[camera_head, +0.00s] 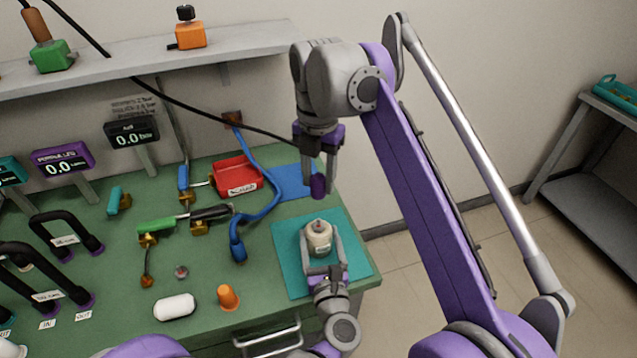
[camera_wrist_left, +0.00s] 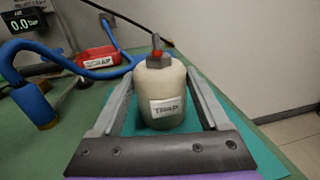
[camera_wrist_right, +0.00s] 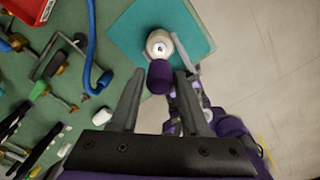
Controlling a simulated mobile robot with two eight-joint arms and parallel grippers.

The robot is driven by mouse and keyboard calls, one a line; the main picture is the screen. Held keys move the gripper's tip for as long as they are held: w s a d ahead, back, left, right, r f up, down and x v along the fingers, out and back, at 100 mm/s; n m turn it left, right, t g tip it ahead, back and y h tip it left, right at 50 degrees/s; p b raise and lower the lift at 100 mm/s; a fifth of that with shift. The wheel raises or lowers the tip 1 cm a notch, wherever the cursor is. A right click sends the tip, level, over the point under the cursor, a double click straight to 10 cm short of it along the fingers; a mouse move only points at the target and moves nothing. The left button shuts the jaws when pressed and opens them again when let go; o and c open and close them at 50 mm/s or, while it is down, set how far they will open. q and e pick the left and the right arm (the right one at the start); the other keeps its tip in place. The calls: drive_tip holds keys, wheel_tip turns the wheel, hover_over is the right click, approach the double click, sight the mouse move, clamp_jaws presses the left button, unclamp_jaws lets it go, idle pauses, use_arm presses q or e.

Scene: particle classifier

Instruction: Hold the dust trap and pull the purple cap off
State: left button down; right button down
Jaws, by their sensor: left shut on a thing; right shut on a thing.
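The dust trap (camera_head: 319,235) is a cream jar on the teal mat (camera_head: 292,271) near the table's right edge. In the left wrist view, the trap (camera_wrist_left: 162,90) stands upright with a label and a grey fitting with a red ring on top. My left gripper (camera_head: 322,240) is shut around its sides. The purple cap (camera_head: 318,186) is off the trap, in the air above and behind it. My right gripper (camera_head: 319,180) is shut on the cap. The cap also shows in the right wrist view (camera_wrist_right: 160,76), between the fingertips and apart from the trap (camera_wrist_right: 160,45).
A red bin (camera_head: 236,177) and a blue mat (camera_head: 290,182) lie behind. A blue hose (camera_head: 270,190) curves left of the trap. The floor is right of the table.

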drive_tip(key=shift+w+r, duration=0.1)
drive_tip(key=shift+r, duration=2.2)
use_arm(q)
unclamp_jaws()
drive_tip(key=shift+s, duration=0.1)
